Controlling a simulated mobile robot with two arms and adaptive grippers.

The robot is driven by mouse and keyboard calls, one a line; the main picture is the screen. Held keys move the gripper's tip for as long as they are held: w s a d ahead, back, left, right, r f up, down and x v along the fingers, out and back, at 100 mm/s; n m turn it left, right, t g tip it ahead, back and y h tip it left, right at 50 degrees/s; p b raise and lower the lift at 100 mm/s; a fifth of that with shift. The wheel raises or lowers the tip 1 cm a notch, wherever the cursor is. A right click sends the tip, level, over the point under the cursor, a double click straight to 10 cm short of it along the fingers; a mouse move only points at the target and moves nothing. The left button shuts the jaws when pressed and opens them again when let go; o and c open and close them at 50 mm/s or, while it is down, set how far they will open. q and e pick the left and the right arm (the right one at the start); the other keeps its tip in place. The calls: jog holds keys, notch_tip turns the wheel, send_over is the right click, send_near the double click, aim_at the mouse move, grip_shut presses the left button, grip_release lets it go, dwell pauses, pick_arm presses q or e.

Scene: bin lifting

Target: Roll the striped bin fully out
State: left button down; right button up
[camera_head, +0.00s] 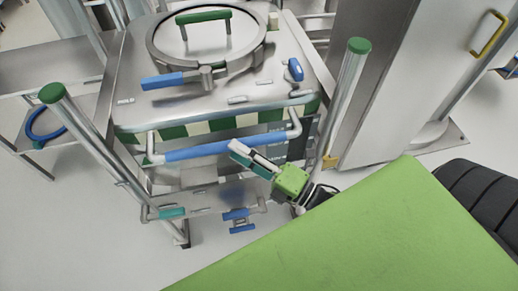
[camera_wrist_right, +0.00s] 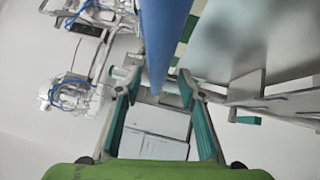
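The striped bin (camera_head: 205,109) is a metal box with a green-and-white striped band and a round lid on top, standing inside a tubular metal frame. A blue handle bar (camera_head: 200,148) runs along its front. My right gripper (camera_head: 238,150) is at the right part of this bar, seen just below and in front of it. In the right wrist view, the blue bar (camera_wrist_right: 165,35) lies between the two spread fingers (camera_wrist_right: 160,82), with gaps visible beside it. The right gripper looks open. My left gripper is in neither view.
Frame posts with green caps stand left (camera_head: 52,93) and right (camera_head: 359,46) of the bin. A grey cabinet (camera_head: 400,80) with a yellow handle is close on the right. A metal shelf (camera_head: 50,68) stands at left. Clear floor shows at lower left.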

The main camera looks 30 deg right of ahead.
jog(key=v, duration=0.7)
jog(key=shift+a, duration=0.15)
jog(key=s+d+f+m+g+h, duration=0.1)
jog(key=d+f+m+g+h, duration=0.2)
jog(key=f, duration=0.7)
jog(key=s+d+f+m+g+h, duration=0.1)
jog(key=d+f+m+h, duration=0.3)
jog(key=f, duration=0.7)
jog(key=s+d+f+m+g+h, duration=0.15)
jog(key=f+m, duration=0.35)
jog(key=f, duration=0.5)
jog(key=s+f+m+g, duration=0.6)
jog(key=s+f, duration=0.5)
jog(key=f, duration=0.4)
jog(key=s+a+f+m+g, duration=0.2)
jog(key=s+f, duration=0.1)
jog(key=s, duration=0.4)
jog(key=s+a+f+m+g+h, duration=0.1)
jog(key=s+a+f+m+g, duration=0.1)
jog(key=s, duration=0.5)
notch_tip(320, 180, down, 3)
jog(key=shift+a+r+m, duration=0.2)
jog(key=shift+r+m, duration=0.05)
jog(key=shift+m, duration=0.35)
